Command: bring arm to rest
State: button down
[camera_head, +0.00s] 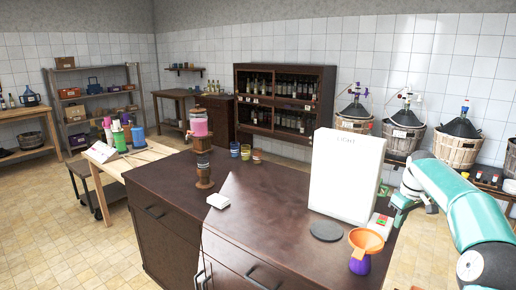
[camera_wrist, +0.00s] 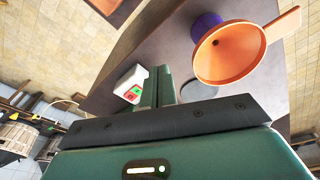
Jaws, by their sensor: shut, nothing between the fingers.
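My gripper (camera_head: 399,214) is at the end of my teal arm, at the right of the head view, beside the right edge of the dark counter (camera_head: 265,215). In the wrist view the two fingers of my gripper (camera_wrist: 157,86) are together, with nothing between them. A small white box with a red and a green button (camera_head: 380,222) is close to the gripper in the head view. It also shows just left of the fingers in the wrist view (camera_wrist: 130,84). I cannot tell whether they touch.
An orange funnel on a purple base (camera_head: 366,240), a dark disc (camera_head: 326,230) and a tall white panel (camera_head: 346,175) stand near the counter's right end. A dispenser with pink liquid (camera_head: 199,124) stands at its far left. Basketed demijohns (camera_head: 456,150) line the right wall.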

jog(key=s+a+r+h, duration=0.1)
jog(key=s+a+r, duration=0.35)
jog(key=a, duration=0.25)
jog(key=s+a+r+m+t, duration=0.1)
jog(key=s+a+r, duration=0.2)
jog(key=s+a, duration=0.3)
jog(key=s+a+r+h, duration=0.1)
jog(key=s+a+r, duration=0.2)
jog(key=a, duration=0.6)
jog(key=s+a+f+m+t, duration=0.1)
jog(key=s+a+f, duration=0.1)
jog(key=s, duration=0.6)
jog(key=s+a+f+m+t+y, duration=0.1)
jog(key=s+a+f, duration=0.1)
jog(key=s, duration=0.6)
jog(key=s+a+f+m+t, duration=0.1)
jog(key=s+a+f, duration=0.1)
jog(key=s, duration=0.5)
jog(key=shift+s+a+m+y, duration=0.4)
jog(key=shift+a, duration=0.05)
